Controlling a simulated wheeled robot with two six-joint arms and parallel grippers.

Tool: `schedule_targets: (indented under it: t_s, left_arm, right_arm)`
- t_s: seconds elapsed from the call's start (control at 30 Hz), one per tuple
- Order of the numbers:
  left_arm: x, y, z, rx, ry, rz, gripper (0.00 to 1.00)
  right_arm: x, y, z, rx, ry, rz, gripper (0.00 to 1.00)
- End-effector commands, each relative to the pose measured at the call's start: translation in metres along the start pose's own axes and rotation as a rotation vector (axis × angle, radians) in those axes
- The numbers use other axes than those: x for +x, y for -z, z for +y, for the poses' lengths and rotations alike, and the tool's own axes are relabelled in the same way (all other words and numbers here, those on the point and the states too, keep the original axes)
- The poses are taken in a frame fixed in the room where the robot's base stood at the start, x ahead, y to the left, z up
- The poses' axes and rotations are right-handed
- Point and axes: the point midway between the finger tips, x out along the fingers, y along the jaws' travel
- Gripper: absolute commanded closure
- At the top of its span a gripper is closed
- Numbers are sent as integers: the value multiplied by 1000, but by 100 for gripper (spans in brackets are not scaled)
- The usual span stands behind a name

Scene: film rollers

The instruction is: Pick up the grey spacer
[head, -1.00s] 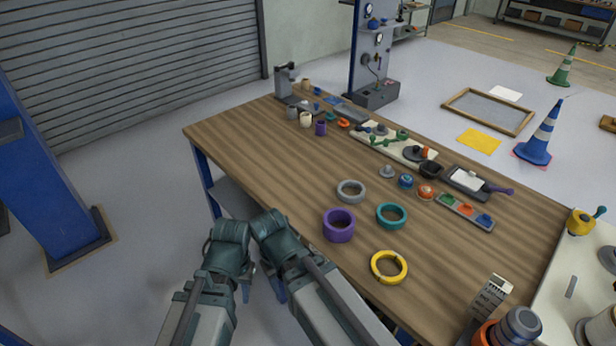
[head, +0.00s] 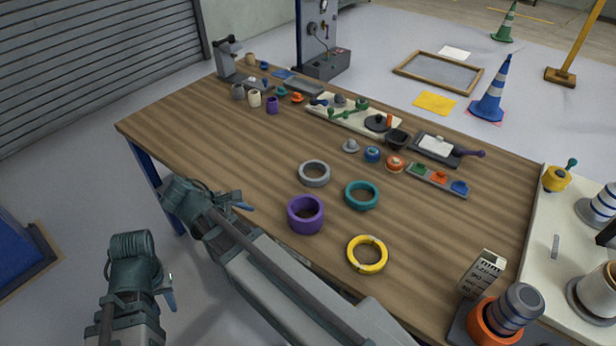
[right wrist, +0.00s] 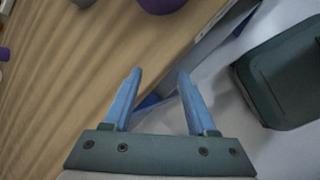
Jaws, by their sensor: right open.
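The grey spacer looks to be the grey ring (head: 314,173) lying flat on the wooden table (head: 200,135). In the head view it lies just behind the purple ring (head: 305,214) and left of the teal ring (head: 362,195). My right gripper (head: 240,205) is at the table's near left edge, left of the grey ring and apart from it. The right wrist view shows its blue fingers (right wrist: 160,72) spread and empty, with a purple ring (right wrist: 162,4) at the top edge. My left gripper (head: 170,288) hangs off the table at lower left; its jaw opening is unclear.
A yellow ring (head: 367,254) lies nearer the front. Small parts, a pale board (head: 345,117) and a tray of coloured pieces (head: 437,180) stand along the back and right. The table left of the rings is clear. A second, pale table (head: 540,250) adjoins at right.

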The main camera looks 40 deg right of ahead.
Motion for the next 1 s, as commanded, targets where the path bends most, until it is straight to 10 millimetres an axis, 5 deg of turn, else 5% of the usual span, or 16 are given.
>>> schedule_targets:
  t_s: [0.23, 0.43, 0.77, 1.0]
  left_arm:
    - [42, 2, 4, 0, 0, 0, 68]
    - [64, 4, 6, 0, 0, 0, 68]
    - [69, 4, 6, 0, 0, 0, 68]
    - [88, 5, 8, 0, 0, 0, 68]
  right_arm:
    - [46, -28, 60, -283, -102, -252, 42]
    - [62, -62, 103, -517, -106, -484, 42]
    - [65, -78, 117, -604, -90, -571, 42]
    - [102, -96, 124, -600, -88, -570, 42]
